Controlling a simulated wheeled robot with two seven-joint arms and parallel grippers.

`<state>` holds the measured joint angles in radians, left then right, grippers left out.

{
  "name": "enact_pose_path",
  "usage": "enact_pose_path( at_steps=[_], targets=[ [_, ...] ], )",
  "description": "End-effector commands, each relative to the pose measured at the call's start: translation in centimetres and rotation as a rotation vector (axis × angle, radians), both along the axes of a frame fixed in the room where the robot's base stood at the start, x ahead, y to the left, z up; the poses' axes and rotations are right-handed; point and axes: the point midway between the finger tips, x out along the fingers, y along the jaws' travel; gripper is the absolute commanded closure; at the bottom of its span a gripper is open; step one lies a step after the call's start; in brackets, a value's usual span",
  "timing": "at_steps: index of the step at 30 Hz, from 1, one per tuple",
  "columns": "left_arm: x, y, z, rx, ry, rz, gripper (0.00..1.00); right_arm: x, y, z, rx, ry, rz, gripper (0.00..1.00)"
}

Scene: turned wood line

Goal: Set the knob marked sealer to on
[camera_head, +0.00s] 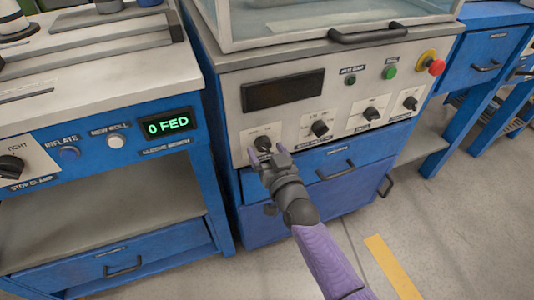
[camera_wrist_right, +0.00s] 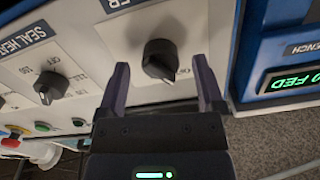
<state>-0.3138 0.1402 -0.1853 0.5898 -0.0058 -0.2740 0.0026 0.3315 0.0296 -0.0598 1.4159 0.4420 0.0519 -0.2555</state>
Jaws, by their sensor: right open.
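The leftmost black knob (camera_head: 263,143) sits on the pale panel of the blue machine, partly behind my right gripper (camera_head: 267,153). In the right wrist view this knob (camera_wrist_right: 160,57) is just ahead of the open fingers, between their tips. I cannot tell whether they touch it. A white mark on the knob points to the lower right of that view. My right gripper is empty. My left gripper is out of view.
The seal heat knob (camera_wrist_right: 50,85) is close beside it in the wrist view. More knobs (camera_head: 319,128) run rightward along the panel. A red stop button (camera_head: 436,66) is at the upper right. A bench with a green "0 FED" display (camera_head: 168,125) stands to the left.

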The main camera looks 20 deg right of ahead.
Motion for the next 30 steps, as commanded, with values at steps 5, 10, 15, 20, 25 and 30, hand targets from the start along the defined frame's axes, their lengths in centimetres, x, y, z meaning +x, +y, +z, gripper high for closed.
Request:
enact_pose_path(
  at_steps=[5, 10, 15, 20, 25, 30],
  targets=[
    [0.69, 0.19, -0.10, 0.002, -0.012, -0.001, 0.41, -0.03, 0.00, 0.04, 0.000, 0.000, 0.000, 0.30],
    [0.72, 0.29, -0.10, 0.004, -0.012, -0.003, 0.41, -0.04, 0.00, 0.02, 0.000, 0.000, 0.000, 0.66],
    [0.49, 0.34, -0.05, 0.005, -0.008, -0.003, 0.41, -0.05, 0.00, 0.01, 0.000, 0.000, 0.000, 1.00],
    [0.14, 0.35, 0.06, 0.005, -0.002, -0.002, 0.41, -0.05, 0.00, 0.01, 0.005, 0.000, 0.000, 1.00],
    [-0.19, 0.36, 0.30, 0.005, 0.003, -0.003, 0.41, -0.06, -0.01, 0.06, 0.047, 0.002, 0.000, 1.00],
    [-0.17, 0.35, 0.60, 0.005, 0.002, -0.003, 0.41, -0.06, 0.00, 0.10, 0.146, 0.005, 0.000, 1.00]
  ],
)
